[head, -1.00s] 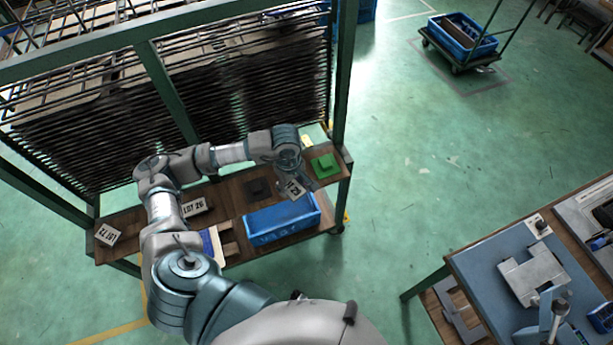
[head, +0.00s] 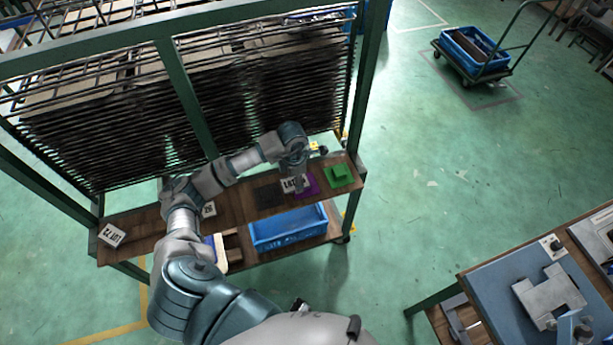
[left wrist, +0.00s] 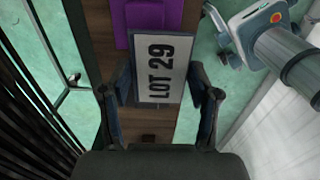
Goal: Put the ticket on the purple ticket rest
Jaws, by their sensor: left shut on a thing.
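The ticket (head: 292,185) is a white card with a dark border; in the left wrist view it reads LOT 29 (left wrist: 157,70). My left gripper (left wrist: 160,85) is shut on it, one finger at each side edge. In the head view my left gripper (head: 295,172) is over the right part of the shelf board. The purple ticket rest (head: 312,185) lies just right of the ticket. In the left wrist view the purple rest (left wrist: 150,20) is beyond the ticket's far edge, which hides part of it; the gap in height is unclear. My right gripper is out of view.
A green rest (head: 340,176) sits right of the purple one, a dark rest (head: 268,196) left. A blue bin (head: 288,238) is below; rack panels (head: 200,130) stand behind.

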